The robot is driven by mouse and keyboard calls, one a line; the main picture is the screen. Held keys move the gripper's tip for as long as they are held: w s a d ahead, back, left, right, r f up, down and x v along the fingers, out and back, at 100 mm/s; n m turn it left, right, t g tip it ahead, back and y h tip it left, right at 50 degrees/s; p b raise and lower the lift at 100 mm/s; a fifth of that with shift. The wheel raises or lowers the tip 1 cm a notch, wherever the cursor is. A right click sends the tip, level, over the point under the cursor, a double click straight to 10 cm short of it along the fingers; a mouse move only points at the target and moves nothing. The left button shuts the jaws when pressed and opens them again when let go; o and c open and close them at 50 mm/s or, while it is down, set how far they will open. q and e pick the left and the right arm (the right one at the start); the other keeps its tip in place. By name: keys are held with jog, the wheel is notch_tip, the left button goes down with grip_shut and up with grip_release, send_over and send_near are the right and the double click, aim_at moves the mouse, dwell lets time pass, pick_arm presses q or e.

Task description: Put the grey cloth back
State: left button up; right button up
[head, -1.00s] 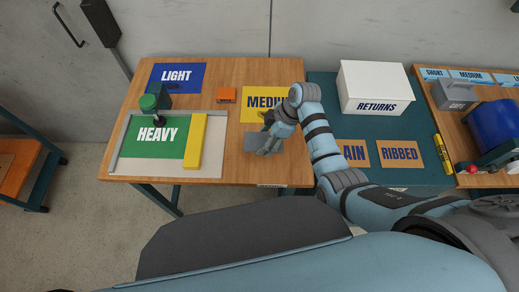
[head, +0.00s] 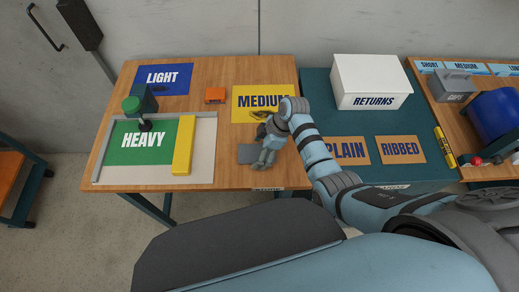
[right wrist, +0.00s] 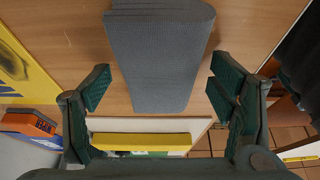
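The grey cloth (head: 247,153) lies on the wooden table, just below the yellow MEDIUM mat in the head view. It looks folded, with stacked layers at one end, in the right wrist view (right wrist: 160,60). My right gripper (head: 262,162) is just to the right of the cloth in the head view and partly hides it. In the right wrist view my right gripper (right wrist: 160,88) is open, its fingers apart on either side of the cloth's picture, with nothing between them that I can see held. My left gripper is not in view.
The MEDIUM mat (head: 240,113) has a dark item on it. A HEAVY mat (head: 124,153), a yellow bar (head: 184,145) and a green-topped tool (head: 140,103) are to the left. A RETURNS box (head: 372,80), PLAIN card (head: 346,158) and RIBBED card (head: 400,158) are right.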

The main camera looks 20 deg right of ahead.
jog(key=shift+r, duration=0.15)
jog(key=shift+d+r, duration=0.1)
jog(key=shift+r, duration=0.2)
jog(key=p+v, duration=0.2)
jog(key=v, duration=0.9)
jog(key=shift+r+p, duration=0.25)
jog(key=shift+p, duration=0.15)
jog(key=shift+d, duration=0.1)
